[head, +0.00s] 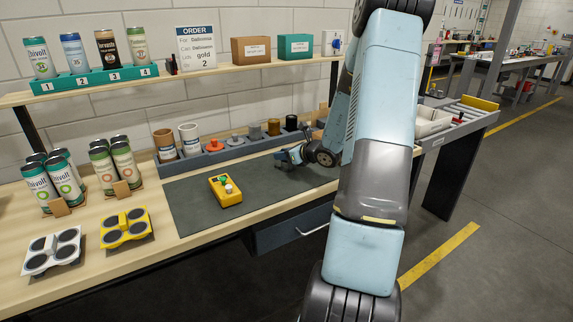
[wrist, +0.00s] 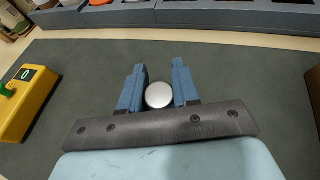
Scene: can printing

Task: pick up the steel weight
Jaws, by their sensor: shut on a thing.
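The steel weight (wrist: 158,95) shows in the wrist view as a round, silvery disc-shaped top. It sits between the two blue fingers of my gripper (wrist: 158,78), which is shut on it. Below its top, the weight's side is hidden. In the head view my gripper (head: 288,157) is low over the back right part of the dark grey mat (head: 250,190), in front of the grey rack (head: 225,152). The weight is hard to make out there, and I cannot tell whether it touches the mat.
A yellow device (head: 226,190) with a green button lies on the mat, left of my gripper; it also shows in the wrist view (wrist: 28,102). The rack behind holds cups and several small pieces. Cans and can carriers stand at left. The mat between is clear.

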